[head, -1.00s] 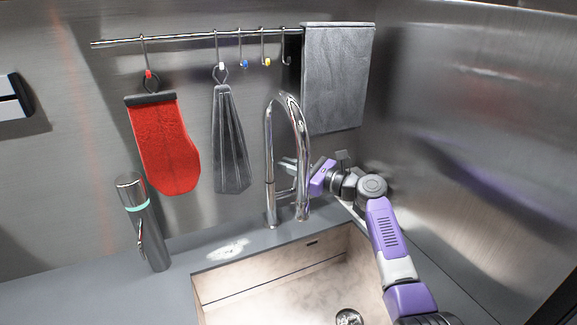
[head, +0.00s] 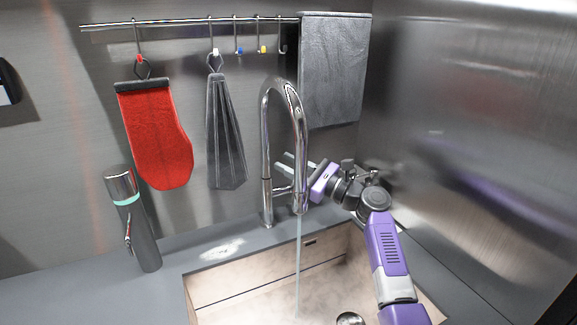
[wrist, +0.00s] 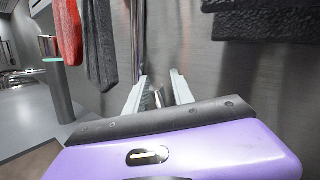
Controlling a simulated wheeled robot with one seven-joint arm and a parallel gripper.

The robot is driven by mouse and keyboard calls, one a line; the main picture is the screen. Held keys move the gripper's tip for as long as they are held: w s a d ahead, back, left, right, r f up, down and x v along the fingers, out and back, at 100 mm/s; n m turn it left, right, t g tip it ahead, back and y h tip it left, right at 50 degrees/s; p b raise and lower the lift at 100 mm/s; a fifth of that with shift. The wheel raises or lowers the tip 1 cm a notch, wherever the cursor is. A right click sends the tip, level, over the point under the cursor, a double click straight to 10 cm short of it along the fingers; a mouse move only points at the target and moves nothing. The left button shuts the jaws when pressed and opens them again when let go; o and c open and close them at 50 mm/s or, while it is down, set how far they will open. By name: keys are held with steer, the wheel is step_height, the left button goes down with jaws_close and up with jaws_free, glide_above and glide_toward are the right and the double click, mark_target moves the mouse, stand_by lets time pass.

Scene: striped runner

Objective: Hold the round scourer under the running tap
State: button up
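The chrome tap (head: 266,150) stands behind the sink, and a thin stream of water (head: 298,262) runs from its spout into the basin. My gripper (head: 282,163) is beside the tap, partly behind the spout. In the wrist view my gripper (wrist: 159,77) has its two fingers apart, with a small metal piece (wrist: 158,97) showing between them, perhaps the tap's lever. I cannot tell whether the fingers touch it. I see no round scourer in either view.
The sink (head: 240,285) lies below the tap. A dark bottle (head: 137,230) stands on the counter at left. A red mitt (head: 156,140), a grey hanging cloth (head: 226,140) and a grey towel (head: 334,75) hang from the rail (head: 185,23). A steel wall (head: 470,120) is at right.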

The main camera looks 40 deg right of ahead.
steer(key=shift+f, duration=0.1)
steer(key=b+v, duration=0.1)
steer(key=v, duration=0.6)
steer(key=shift+s, duration=0.35)
steer(key=shift+d, duration=0.15)
steer(key=shift+s, duration=0.1)
